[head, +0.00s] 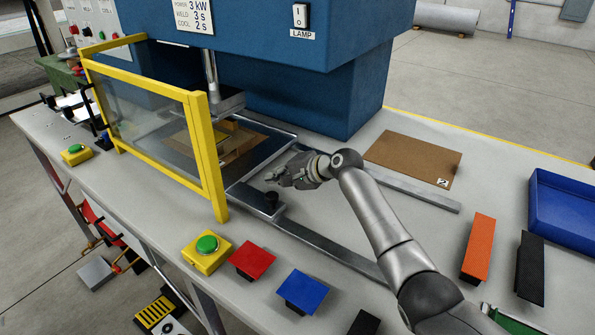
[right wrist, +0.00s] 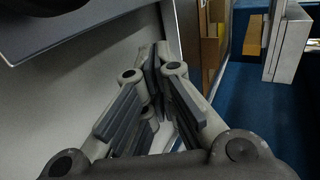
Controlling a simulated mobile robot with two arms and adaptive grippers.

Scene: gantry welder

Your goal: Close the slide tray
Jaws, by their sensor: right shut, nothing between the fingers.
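The slide tray (head: 283,149) is a grey metal plate lying on rails (head: 405,190) under the blue welder. Its right end sticks out past the yellow guard frame (head: 216,165). A tan wooden workpiece (head: 240,150) lies on the tray, partly hidden by the guard. My right gripper (head: 276,180) is shut and empty, just beside the tray's right end; whether it touches cannot be told. In the right wrist view its closed fingers (right wrist: 158,62) show near a grey plate edge. My left gripper is not in view.
Green buttons (head: 207,244) on yellow boxes, a red block (head: 252,259) and a blue block (head: 302,291) line the front edge. A brown board (head: 412,160), an orange block (head: 478,248), a black block (head: 530,268) and a blue bin (head: 562,208) are at right.

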